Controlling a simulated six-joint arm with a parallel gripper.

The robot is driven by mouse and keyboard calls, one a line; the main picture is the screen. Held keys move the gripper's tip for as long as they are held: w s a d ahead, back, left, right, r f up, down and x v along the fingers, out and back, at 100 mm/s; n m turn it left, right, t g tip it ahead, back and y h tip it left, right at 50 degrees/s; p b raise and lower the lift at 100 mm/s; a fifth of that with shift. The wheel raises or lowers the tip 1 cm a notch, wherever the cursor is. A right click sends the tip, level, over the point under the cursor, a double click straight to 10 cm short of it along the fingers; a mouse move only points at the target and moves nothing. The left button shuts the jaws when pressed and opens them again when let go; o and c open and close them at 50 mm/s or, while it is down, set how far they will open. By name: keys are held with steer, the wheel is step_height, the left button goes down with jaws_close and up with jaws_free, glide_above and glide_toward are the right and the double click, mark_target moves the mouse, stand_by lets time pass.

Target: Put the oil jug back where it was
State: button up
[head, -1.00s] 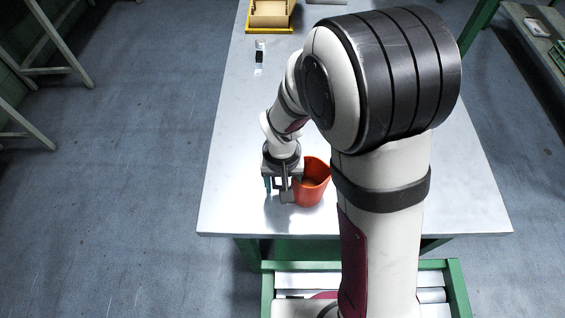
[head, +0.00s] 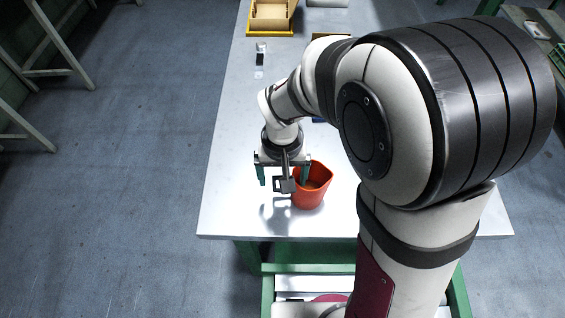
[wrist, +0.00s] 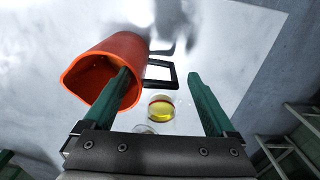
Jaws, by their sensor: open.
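The orange-red oil jug (head: 312,190) stands upright on the metal table, near its front edge. Its dark rectangular handle (head: 285,185) points left. In the wrist view the jug (wrist: 103,68) is at left, with its open mouth toward the camera, and the handle (wrist: 160,84) shows beyond the fingertips. My gripper (head: 283,179) is open at the handle, with one green finger on each side. The finger on the jug side overlaps the mouth; I cannot tell whether it touches the rim. A small round yellow thing (wrist: 160,107) shows between the fingers.
A yellow tray (head: 268,33) with a cardboard box stands at the table's back. Small black and white items (head: 260,59) lie in front of it. The table left of the jug is clear. Something behind my arm is mostly hidden. A green-framed roller stand is at the front.

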step_height(320, 180, up, 6)
steer(key=shift+s+r, duration=0.1)
steer(key=shift+r, duration=0.15)
steer(key=s+d+r+m+y, duration=0.1)
steer(key=s+d+r+m, duration=0.1)
steer(key=s, duration=0.6)
steer(key=s+d+r+m, duration=0.2)
steer(key=s+d, duration=0.3)
steer(key=s, duration=0.4)
steer(key=shift+d+m+y, duration=0.15)
steer(key=shift+m+y, duration=0.25)
steer(key=shift+m, duration=0.5)
